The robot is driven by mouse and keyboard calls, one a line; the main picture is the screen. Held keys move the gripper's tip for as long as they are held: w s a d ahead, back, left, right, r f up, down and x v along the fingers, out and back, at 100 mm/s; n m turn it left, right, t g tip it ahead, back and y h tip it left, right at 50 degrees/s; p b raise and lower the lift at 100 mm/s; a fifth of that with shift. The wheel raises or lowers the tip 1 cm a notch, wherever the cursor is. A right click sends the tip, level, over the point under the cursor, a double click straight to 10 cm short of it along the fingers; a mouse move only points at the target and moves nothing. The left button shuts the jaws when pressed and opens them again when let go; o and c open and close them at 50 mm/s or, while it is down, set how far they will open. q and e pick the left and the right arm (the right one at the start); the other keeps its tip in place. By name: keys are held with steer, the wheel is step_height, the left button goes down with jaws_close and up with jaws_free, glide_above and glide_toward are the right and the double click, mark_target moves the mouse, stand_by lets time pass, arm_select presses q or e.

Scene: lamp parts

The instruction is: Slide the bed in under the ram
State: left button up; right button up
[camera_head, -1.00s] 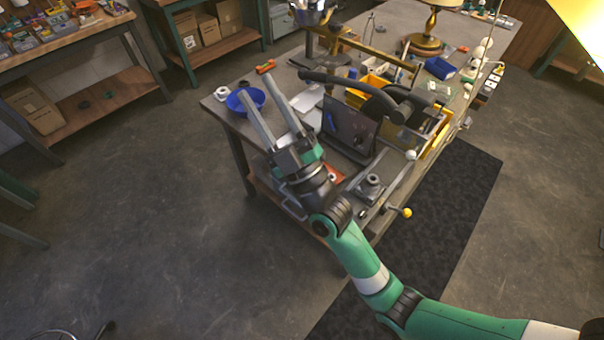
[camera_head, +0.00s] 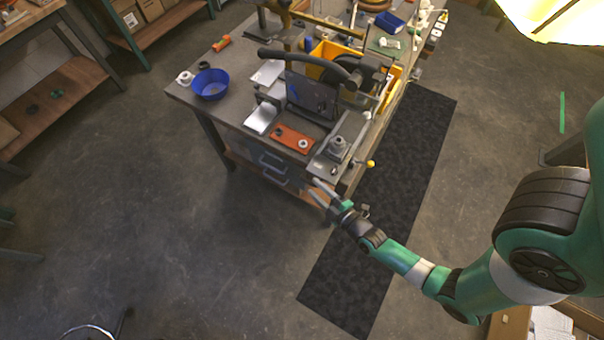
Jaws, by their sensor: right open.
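My right gripper (camera_head: 315,188) is open and empty, off the bench's front corner, below and left of the yellow-knobbed handle (camera_head: 370,163). Beside that handle, a flat grey plate (camera_head: 322,168) carries a grey block with a round top (camera_head: 337,147). This looks like the bed, though I cannot be certain. A dark machine with a screen (camera_head: 312,95) and a curved black bar (camera_head: 305,58) stands just behind and left of it. I cannot pick out the ram clearly. My left gripper is not in view.
An orange tray (camera_head: 284,137) with small round parts lies left of the plate. A blue bowl (camera_head: 211,84), a white ring (camera_head: 185,77) and yellow bins (camera_head: 333,53) are on the bench. A dark mat (camera_head: 400,170) runs along the bench's right side. The floor in front is clear.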

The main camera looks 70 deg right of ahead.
mark_target(305, 179)
steer(key=b+x, duration=0.1)
steer(key=x, duration=0.6)
steer(key=shift+w+d+b, duration=0.1)
steer(key=shift+w+b, duration=0.15)
steer(key=shift+b, duration=0.1)
steer(key=c, duration=0.7)
jaws_close()
steer(key=shift+s+f, duration=0.15)
steer(key=shift+f, duration=0.1)
